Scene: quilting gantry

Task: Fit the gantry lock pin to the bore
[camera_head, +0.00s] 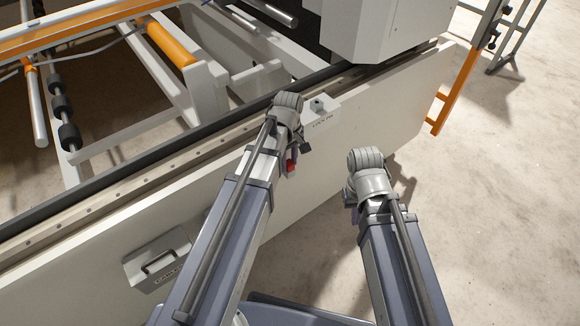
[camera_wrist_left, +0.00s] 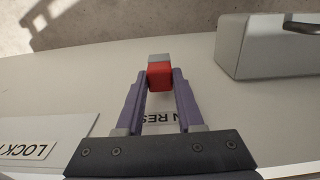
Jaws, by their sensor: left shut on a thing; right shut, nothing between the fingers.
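The lock pin shows as a red block with a grey end (camera_wrist_left: 159,74) between the two purple fingers of my left gripper (camera_wrist_left: 160,88), which is shut on it. In the head view a bit of red (camera_head: 291,164) shows below my left wrist, in front of the pale gantry panel. A small grey block with a dark round top (camera_head: 319,105), apparently the bore's housing, sits up and right of my left gripper above a lettered label. The bore opening cannot be made out. My right gripper (camera_head: 350,197) is lower right, away from the panel; its fingers are mostly hidden.
The long pale panel (camera_head: 390,115) runs diagonally under a dark rail. A grey box with a handle (camera_head: 157,262) is fixed lower left; it also shows in the left wrist view (camera_wrist_left: 245,50). An orange post (camera_head: 455,95) stands right. Open floor lies right.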

